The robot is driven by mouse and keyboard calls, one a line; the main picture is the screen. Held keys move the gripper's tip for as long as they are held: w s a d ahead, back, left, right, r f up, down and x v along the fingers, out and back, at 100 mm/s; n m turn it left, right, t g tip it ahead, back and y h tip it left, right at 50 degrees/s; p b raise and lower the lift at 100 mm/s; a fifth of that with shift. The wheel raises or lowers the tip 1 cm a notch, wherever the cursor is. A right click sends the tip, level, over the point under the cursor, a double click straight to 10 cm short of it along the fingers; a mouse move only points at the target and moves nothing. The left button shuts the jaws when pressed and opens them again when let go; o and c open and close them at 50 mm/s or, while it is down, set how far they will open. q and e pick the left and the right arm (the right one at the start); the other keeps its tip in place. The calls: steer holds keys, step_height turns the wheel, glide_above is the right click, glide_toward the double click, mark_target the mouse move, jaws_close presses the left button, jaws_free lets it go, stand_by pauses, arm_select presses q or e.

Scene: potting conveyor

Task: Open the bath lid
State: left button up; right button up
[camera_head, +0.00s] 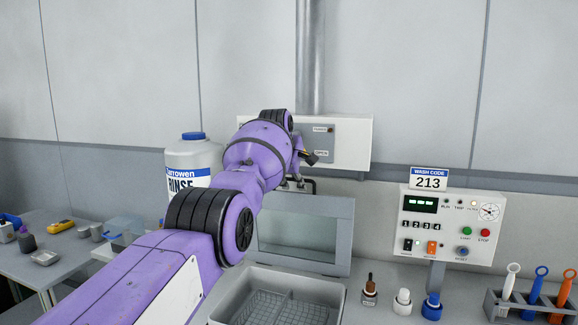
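The bath lid (345,235) is a grey frame with a pale see-through window. It stands raised, leaning back behind the grey bath basin (334,287), whose mesh basket shows inside. My purple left arm crosses in front of the lid's left part. My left gripper (311,157) is mostly hidden behind my wrist; only small dark parts show. They are in front of the white wall box (351,143), near its label reading OPEN. I cannot tell whether they touch the box or whether the fingers are open. My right gripper is not in view.
A control panel (450,228) stands at right under a sign reading 213. Small bottles (403,302) and a rack (497,305) of coloured-handled tools stand on the right counter. A white RINSE container (190,157) is behind my arm. A side table (70,258) holds small items.

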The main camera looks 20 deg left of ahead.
arm_select(q)
steer(key=v, duration=1.1)
steer(key=shift+s+r, duration=0.3)
